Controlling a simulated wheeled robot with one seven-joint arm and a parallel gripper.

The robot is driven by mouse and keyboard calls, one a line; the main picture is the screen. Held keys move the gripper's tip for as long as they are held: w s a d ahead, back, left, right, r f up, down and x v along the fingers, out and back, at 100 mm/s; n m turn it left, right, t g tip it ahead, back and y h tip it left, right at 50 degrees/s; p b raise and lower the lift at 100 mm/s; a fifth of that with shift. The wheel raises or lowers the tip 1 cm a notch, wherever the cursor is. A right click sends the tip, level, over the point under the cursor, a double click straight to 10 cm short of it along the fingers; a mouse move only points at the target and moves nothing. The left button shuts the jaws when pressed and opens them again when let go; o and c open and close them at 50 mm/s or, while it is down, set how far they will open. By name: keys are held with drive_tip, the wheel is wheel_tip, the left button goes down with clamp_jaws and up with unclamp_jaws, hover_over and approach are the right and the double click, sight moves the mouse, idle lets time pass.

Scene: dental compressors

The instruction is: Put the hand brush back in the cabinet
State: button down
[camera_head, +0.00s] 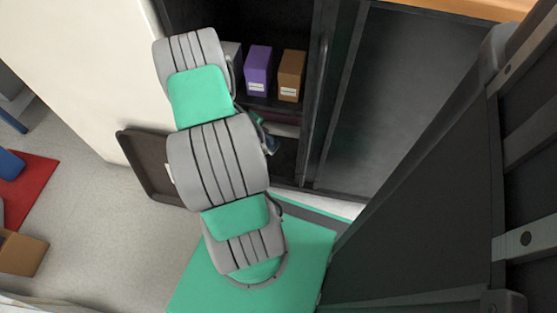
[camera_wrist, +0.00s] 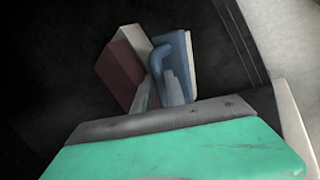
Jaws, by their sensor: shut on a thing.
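The hand brush (camera_wrist: 177,52) is blue, with a pale bristle-like edge on its right side and a curved handle. In the wrist view my gripper (camera_wrist: 164,92) is shut on the handle end, its grey fingers partly hidden behind my wrist. In the head view a small blue piece (camera_head: 271,146), apparently the brush, shows beside my arm at the cabinet's lower compartment. My gripper is mostly hidden by my arm there. The dark cabinet (camera_head: 304,150) stands open, and my arm reaches to its front. Whether the brush touches a shelf, I cannot tell.
A maroon box-like thing (camera_wrist: 123,70) lies just left of the brush in the wrist view. Purple (camera_head: 258,72) and brown (camera_head: 291,75) file boxes stand on the shelf above.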

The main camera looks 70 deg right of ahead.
drive_tip(key=f+b, duration=0.2)
drive_tip(key=f, duration=0.1)
drive_tip(key=f+b, duration=0.1)
drive_tip(key=f, duration=0.3)
drive_tip(key=d+f+b, duration=0.1)
drive_tip(key=f+b, duration=0.1)
drive_tip(key=f, duration=0.1)
drive_tip(key=shift+f+b, duration=0.3)
drive_tip(key=shift+f, duration=0.1)
drive_tip(key=shift+r, duration=0.2)
drive_tip(key=c, duration=1.4)
unclamp_jaws()
drive_tip(key=shift+f, duration=0.2)
drive_tip(key=shift+r, duration=0.1)
drive_tip(key=p+v, duration=0.6)
drive_tip(key=v, duration=0.6)
drive_tip(key=shift+s+a, duration=0.15)
